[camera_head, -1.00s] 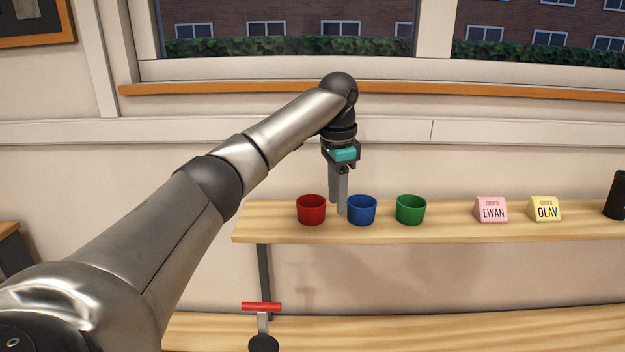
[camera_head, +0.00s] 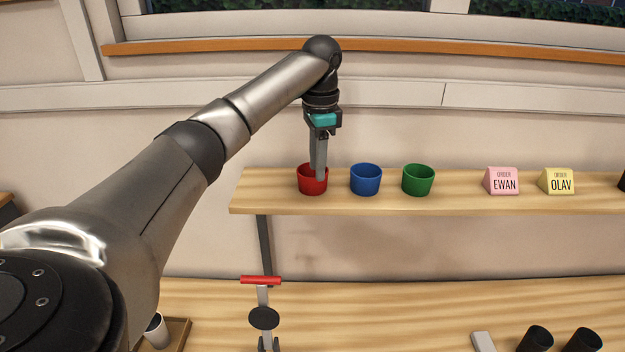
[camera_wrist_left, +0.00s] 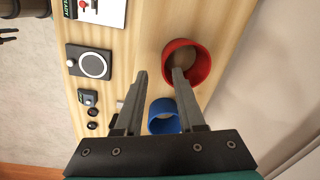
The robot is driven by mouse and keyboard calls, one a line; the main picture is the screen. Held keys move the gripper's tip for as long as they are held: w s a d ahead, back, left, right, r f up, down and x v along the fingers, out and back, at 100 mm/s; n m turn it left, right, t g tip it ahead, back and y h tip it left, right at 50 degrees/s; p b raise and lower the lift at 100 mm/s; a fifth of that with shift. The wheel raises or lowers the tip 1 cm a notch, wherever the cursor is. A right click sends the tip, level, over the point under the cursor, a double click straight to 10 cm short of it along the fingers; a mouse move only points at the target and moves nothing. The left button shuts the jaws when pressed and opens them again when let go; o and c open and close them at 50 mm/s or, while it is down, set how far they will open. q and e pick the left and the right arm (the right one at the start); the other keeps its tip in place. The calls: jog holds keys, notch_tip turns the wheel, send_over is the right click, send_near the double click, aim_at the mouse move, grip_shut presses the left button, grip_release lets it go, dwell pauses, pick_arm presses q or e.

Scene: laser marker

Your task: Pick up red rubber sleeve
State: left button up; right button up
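The red rubber sleeve (camera_head: 307,186) is an open cup-like ring at the left end of the upper wooden shelf. It also shows at the top of the left wrist view (camera_wrist_left: 206,62). My left gripper (camera_head: 318,178) points down at the sleeve, its fingers overlapping the sleeve's right part in the head view. In the left wrist view my left gripper (camera_wrist_left: 160,74) is open and empty. One fingertip overlaps the sleeve's near rim and the other is apart to its left. I cannot tell whether a finger touches the sleeve. My right gripper is out of view.
A blue sleeve (camera_head: 365,182) and a green sleeve (camera_head: 418,181) stand to the right on the same shelf (camera_head: 460,202). Further right are a pink EWAN sign (camera_head: 502,182) and a yellow OLAV sign (camera_head: 557,182). A red-handled lever (camera_head: 261,281) rises below. The wall is close behind.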

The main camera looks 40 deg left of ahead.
aim_at(316, 192)
pick_arm(q)
jog(key=shift+w+a+f+p, duration=0.1)
jog(key=shift+f+p, duration=0.1)
jog(key=shift+f, duration=0.75)
jog(key=shift+w+a+f+p, duration=0.15)
jog(key=shift+f+p, duration=0.1)
jog(key=shift+f, duration=0.7)
jog(key=shift+w+a+f+p, duration=0.1)
jog(key=shift+f+p, duration=0.1)
jog(key=shift+f, duration=0.75)
grip_shut()
